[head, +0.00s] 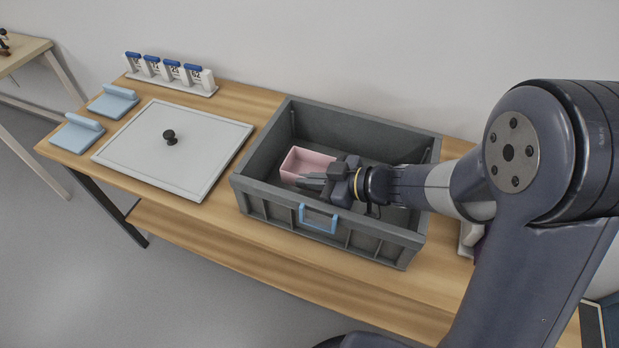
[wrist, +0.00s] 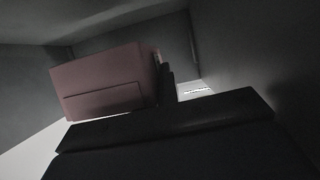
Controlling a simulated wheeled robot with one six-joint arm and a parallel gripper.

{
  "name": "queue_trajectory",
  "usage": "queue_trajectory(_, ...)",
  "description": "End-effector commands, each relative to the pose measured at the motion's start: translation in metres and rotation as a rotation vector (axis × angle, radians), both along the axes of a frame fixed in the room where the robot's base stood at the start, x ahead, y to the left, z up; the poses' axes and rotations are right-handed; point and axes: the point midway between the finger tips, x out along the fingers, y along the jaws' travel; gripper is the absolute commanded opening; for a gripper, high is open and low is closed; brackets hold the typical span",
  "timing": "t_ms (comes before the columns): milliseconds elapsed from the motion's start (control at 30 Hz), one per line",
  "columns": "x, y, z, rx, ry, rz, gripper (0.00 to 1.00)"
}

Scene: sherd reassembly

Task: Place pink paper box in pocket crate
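The pink paper box (head: 300,160) is an open-topped box inside the grey pocket crate (head: 268,185), left of the crate's middle. My gripper (head: 312,180) reaches down into the crate from the right, with its fingers at the box's near right side. In the wrist view the box (wrist: 100,80) fills the left middle, and a dark finger (wrist: 167,85) stands close against its right edge. The other finger is not clear there, so I cannot tell whether the fingers are closed on the box wall. The box's underside contact with the crate floor is hidden.
A grey lid (head: 205,150) with a black knob lies left of the crate. A rack of blue-topped tags (head: 170,75) and two light blue holders (head: 113,102) stand further left. The crate walls surround my gripper closely. A blue handle (head: 318,218) is on the crate's front.

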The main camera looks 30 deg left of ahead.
Motion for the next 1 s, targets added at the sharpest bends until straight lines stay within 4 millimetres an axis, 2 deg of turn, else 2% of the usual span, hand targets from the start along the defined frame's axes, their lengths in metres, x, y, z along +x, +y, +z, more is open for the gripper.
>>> queue_trajectory(300, 0.0, 0.0, -0.007, 0.001, 0.0, 0.0, 0.0)
queue_trajectory(600, 0.0, 0.0, -0.007, 0.0, 0.0, 0.0, 0.24)
queue_trajectory(833, 0.0, 0.0, -0.005, 0.0, -0.001, 0.0, 0.24)
queue_trajectory(967, 0.0, 0.0, 0.009, 0.001, -0.004, 0.001, 0.24)
queue_trajectory(1000, 0.001, -0.005, 0.01, 0.0, -0.002, -0.003, 0.24)
